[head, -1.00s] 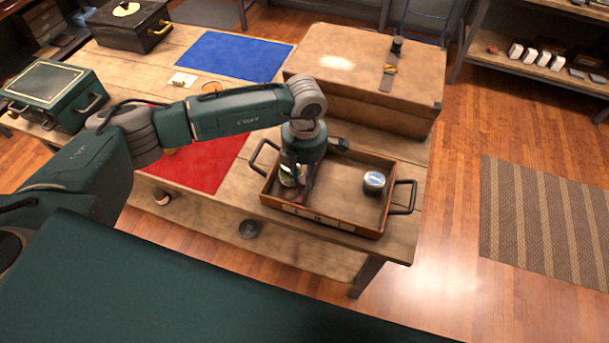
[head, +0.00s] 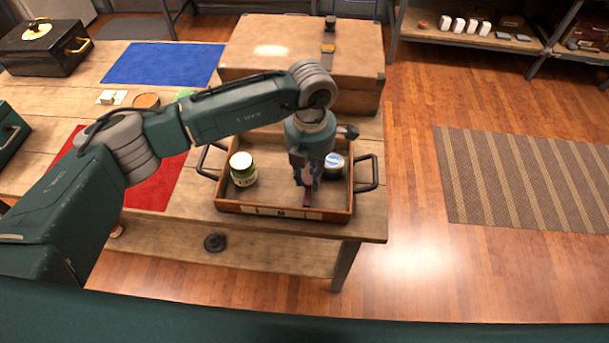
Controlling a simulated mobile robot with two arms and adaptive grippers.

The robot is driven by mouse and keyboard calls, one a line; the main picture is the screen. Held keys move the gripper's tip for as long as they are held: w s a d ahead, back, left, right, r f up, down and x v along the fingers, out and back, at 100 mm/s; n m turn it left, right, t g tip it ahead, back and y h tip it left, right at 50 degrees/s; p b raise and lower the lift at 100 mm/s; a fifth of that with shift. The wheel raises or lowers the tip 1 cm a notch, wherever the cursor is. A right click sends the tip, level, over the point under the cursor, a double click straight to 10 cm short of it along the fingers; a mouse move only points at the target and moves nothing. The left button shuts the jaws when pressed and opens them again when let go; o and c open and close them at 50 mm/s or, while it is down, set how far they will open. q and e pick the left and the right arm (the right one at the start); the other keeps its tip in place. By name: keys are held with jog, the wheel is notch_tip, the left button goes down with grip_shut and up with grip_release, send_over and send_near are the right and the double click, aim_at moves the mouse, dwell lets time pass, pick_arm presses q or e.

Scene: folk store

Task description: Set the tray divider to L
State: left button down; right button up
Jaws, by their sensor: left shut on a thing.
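The wooden tray (head: 232,207) with two dark side handles stands near the table's right end. Its front rim bears small pale label plates (head: 284,213), with letters too small to read surely. My left gripper (head: 307,184) points down inside the tray, right of its middle. It is shut on a thin dark reddish divider (head: 307,199), mostly hidden by the gripper, near the right-hand plate. A green jar with a pale lid (head: 243,170) stands in the left part of the tray. A dark tin with a blue-white lid (head: 335,163) stands just right of the gripper, partly hidden. My right gripper is not in view.
A large wooden chest (head: 290,45) stands close behind the tray. Red (head: 150,190) and blue (head: 160,63) mats lie to the left on the table (head: 195,200). The floor to the right, with a striped rug (head: 520,180), is open.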

pick_arm(q)
jog(key=c, duration=1.5)
grip_release()
jog(key=shift+d, duration=0.25)
jog(key=shift+o, duration=0.2)
jog(key=shift+r, duration=0.1)
notch_tip(320, 180, up, 12)
